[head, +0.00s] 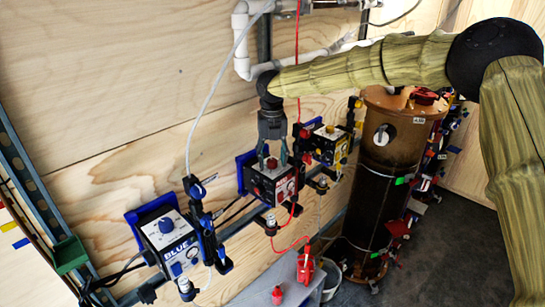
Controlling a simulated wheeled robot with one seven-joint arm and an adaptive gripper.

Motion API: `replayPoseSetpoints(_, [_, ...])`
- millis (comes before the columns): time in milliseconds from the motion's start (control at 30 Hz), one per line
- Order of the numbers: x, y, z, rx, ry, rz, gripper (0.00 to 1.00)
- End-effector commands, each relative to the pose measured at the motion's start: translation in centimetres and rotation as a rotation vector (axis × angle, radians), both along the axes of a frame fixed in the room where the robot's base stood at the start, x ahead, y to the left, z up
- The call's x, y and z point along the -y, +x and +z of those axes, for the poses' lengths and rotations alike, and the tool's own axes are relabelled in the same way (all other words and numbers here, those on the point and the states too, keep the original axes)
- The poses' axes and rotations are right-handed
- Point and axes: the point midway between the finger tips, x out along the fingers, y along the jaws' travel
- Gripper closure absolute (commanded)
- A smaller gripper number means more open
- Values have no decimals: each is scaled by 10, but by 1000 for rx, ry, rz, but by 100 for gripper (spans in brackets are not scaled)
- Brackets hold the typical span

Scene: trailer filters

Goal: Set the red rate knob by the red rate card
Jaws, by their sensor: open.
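I cannot tell whether the fingertips touch the knob. The knob's pointer and the scale around it are too small to read. I cannot pick out the red rate card.
A blue-labelled pump (168,240) is at lower left and a yellow pump (329,146) is just right of the red one. A tall brown tank (380,195) stands farther right. Tubes and a red cable hang around the pumps. A red bottle (306,264) stands below.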

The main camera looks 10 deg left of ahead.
Motion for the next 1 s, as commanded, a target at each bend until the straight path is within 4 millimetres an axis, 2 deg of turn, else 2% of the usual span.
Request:
replayPoseSetpoints(167, [0, 0, 12, 0, 0, 0, 50])
replayPoseSetpoints(400, [1, 1, 48, 3, 2, -2, 50])
replayPoseSetpoints(600, [0, 1, 69, 1, 1, -1, 50])
replayPoseSetpoints(1000, [1, 1, 75, 1, 1, -1, 50])
